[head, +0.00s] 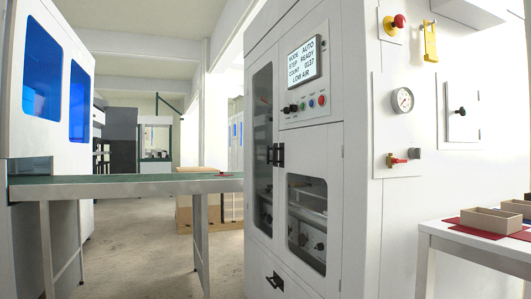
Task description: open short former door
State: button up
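The box former (352,90) is a tall white cabinet in the middle of the head view. Its short door (325,150) is below the control panel, with a dark window (307,222) in its lower part. It looks shut. A black bar handle (280,155) sits at its upper left edge. Left of it is a taller, narrower door (259,215) with a long window and its own black handle (269,155). It also looks shut. Machine parts show through the short door's window. My gripper is not in view.
A lower panel has a handle (275,281). The side carries a gauge (402,99), a red-handled valve (397,160) and a red knob (399,20). A conveyor (130,188) is left; a white table (470,246) with trays is right.

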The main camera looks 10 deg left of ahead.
aim_at(317, 151)
jog(key=u, duration=0.75)
jog(key=i, duration=0.75)
jog(key=u, duration=1)
jog(key=i, duration=0.9)
jog(key=z, duration=0.05)
